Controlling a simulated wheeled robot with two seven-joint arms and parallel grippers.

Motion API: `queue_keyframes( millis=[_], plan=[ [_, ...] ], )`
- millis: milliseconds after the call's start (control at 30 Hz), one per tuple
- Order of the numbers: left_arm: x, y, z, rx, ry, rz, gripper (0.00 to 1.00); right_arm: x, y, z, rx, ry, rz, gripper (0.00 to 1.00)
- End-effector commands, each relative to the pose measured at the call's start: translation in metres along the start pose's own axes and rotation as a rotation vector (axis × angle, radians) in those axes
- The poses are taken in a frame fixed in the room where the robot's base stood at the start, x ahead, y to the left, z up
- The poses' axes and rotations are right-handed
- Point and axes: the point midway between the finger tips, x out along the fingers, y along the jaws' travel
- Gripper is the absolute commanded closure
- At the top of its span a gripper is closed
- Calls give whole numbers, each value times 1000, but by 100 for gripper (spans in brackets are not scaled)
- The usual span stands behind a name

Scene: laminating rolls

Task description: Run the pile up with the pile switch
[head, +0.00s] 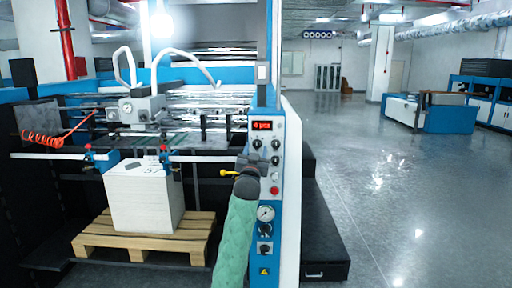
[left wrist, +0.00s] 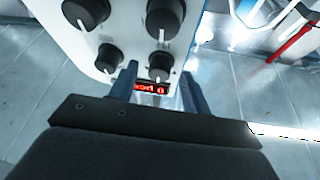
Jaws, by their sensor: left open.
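The control panel (head: 265,175) is on the front post of the laminating machine, with a red display (head: 262,125), several black knobs and a red button (head: 274,191). Which knob is the pile switch I cannot read. The pile (head: 143,197), a white block of sheets, stands on a wooden pallet (head: 100,243) left of the panel. My left gripper (head: 248,165) is at the panel's left edge, its fingers hard to make out there. In the left wrist view it is open (left wrist: 158,85), its fingers either side of a black knob (left wrist: 159,64) by the display (left wrist: 150,88); contact is unclear.
A yellow-handled lever (head: 230,173) sticks out just left of my gripper. A pressure gauge (head: 265,213) is lower on the panel. A dark step (head: 322,240) stands right of the machine. The floor further right is clear up to a blue and white machine (head: 430,112).

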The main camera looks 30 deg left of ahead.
Motion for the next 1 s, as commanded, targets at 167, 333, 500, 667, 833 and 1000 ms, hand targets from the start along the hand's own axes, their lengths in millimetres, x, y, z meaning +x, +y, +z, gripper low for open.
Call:
queue_keyframes(
  millis=[167,333,500,667,833,1000],
  plan=[
    [7,0,0,0,-1,0,52,2,1,7,-1,-1,1,48],
    [7,0,1,0,-1,0,52,2,2,7,-1,-1,2,48],
    [7,0,1,0,-1,0,70,2,2,7,-1,-1,2,48],
    [7,0,1,0,-1,0,96,2,3,6,-1,0,3,48],
    [7,0,0,6,-1,3,96,1,5,6,-1,0,4,48],
    [7,-1,0,41,-3,18,96,0,5,7,-1,-1,4,48]
  ],
)
